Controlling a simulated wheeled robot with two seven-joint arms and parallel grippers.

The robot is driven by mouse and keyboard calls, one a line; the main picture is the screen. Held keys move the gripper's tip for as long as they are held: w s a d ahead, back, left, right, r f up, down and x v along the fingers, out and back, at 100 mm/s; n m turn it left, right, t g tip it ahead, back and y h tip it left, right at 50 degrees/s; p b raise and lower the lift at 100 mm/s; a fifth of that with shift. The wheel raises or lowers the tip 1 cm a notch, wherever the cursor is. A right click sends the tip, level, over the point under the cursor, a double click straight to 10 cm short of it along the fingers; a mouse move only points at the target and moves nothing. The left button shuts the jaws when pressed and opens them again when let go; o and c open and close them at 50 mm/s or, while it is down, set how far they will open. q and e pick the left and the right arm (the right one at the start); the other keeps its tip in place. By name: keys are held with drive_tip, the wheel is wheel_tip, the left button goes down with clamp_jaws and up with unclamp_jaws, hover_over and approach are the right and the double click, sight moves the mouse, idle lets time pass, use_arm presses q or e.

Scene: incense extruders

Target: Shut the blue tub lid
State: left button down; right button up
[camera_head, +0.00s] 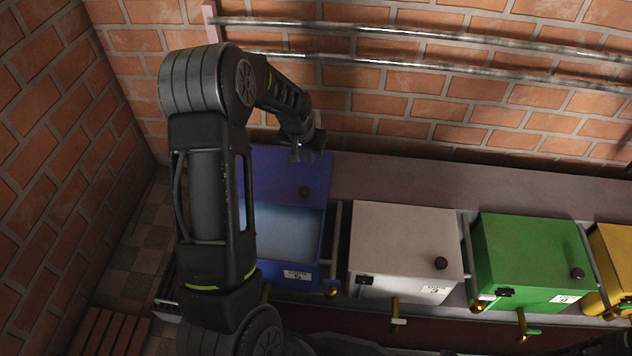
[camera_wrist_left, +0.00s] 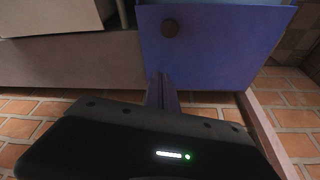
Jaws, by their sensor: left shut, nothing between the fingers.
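The blue tub (camera_head: 323,250) stands at the left end of the row, open at the front, with its pale blue inside (camera_head: 285,230) showing. Its blue lid (camera_head: 275,168) sits set back toward the wall, with a dark round knob (camera_head: 304,192) on its face. The lid (camera_wrist_left: 225,50) and knob (camera_wrist_left: 170,28) also fill the upper part of the left wrist view. My left gripper (camera_head: 310,153) is shut and empty at the lid's far edge, on the wall side. Its fingers (camera_wrist_left: 162,92) point at the lid; I cannot tell whether they touch it.
A white tub (camera_head: 400,240), a green tub (camera_head: 530,250) and a yellow tub (camera_head: 615,255) stand to the right with lids closed. Metal pipes (camera_head: 420,32) run along the brick wall behind. My left arm hides the blue tub's left side.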

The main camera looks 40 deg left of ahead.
use_arm(q)
drive_tip(key=b, duration=0.4)
hover_over(315, 178)
drive_tip(key=s, duration=0.1)
drive_tip(key=f, duration=0.9)
drive_tip(key=shift+s+d+f, duration=0.2)
drive_tip(key=shift+f, duration=0.3)
drive_tip(key=shift+s+d+r+b, duration=0.1)
drive_tip(key=shift+s+d+b, duration=0.1)
drive_tip(key=shift+s, duration=0.4)
drive_tip(key=shift+s+d+r+b, duration=0.1)
drive_tip(key=shift+s+b, duration=0.05)
drive_tip(key=shift+s, duration=0.45)
drive_tip(key=shift+s+d+r+b, duration=0.1)
drive_tip(key=shift+s+d+b, duration=0.1)
drive_tip(key=shift+s, duration=0.4)
